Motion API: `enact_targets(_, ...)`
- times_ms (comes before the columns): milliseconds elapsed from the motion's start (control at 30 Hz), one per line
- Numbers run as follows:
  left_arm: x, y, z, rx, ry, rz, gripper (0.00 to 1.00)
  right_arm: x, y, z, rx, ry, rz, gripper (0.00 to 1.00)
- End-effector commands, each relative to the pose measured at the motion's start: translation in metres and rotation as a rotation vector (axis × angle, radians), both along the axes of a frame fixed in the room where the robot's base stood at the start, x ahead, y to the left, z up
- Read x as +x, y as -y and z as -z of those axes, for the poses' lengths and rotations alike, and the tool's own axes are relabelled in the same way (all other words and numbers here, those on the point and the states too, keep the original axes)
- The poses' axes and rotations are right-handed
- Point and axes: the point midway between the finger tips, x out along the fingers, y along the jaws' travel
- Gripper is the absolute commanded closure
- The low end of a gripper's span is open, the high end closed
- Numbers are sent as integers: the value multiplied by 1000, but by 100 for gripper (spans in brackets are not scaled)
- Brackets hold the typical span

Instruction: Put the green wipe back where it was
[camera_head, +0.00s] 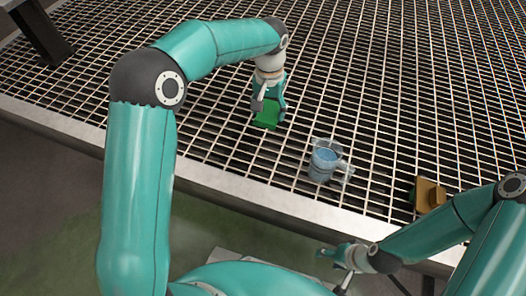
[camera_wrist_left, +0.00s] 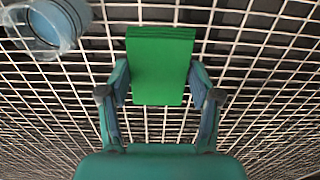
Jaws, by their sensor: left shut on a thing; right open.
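The green wipe (camera_head: 267,115) is a folded green block between the fingers of my left gripper (camera_head: 268,103), over the metal grating. In the left wrist view the wipe (camera_wrist_left: 160,62) sits between both fingertips of the left gripper (camera_wrist_left: 160,92), with its flat face showing. I cannot tell whether the wipe touches the grating. My right gripper (camera_head: 341,265) is open and empty in front of the grating's front edge, low in the head view.
A clear mug with blue contents (camera_head: 325,160) stands on the grating (camera_head: 400,90) to the right of the wipe; it also shows in the left wrist view (camera_wrist_left: 48,22). A brown and dark object (camera_head: 428,195) lies near the front edge at right. The grating behind is clear.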

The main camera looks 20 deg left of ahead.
Motion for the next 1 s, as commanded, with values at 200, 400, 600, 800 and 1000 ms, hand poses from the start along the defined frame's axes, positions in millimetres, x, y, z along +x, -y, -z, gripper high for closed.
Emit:
enact_targets(200,-1,0,63,0,-5,-1,64,0,0,27,0,0,0,44)
enact_targets(400,-1,-1,107,1,-4,0,64,0,0,43,0,0,0,44)
enact_targets(600,-1,-1,123,0,-1,-1,64,0,0,48,0,0,0,44)
enact_targets(800,-1,-1,144,0,-4,-2,64,0,0,57,0,0,0,44)
enact_targets(1000,-1,-1,176,1,-3,-2,64,0,0,70,0,0,0,44)
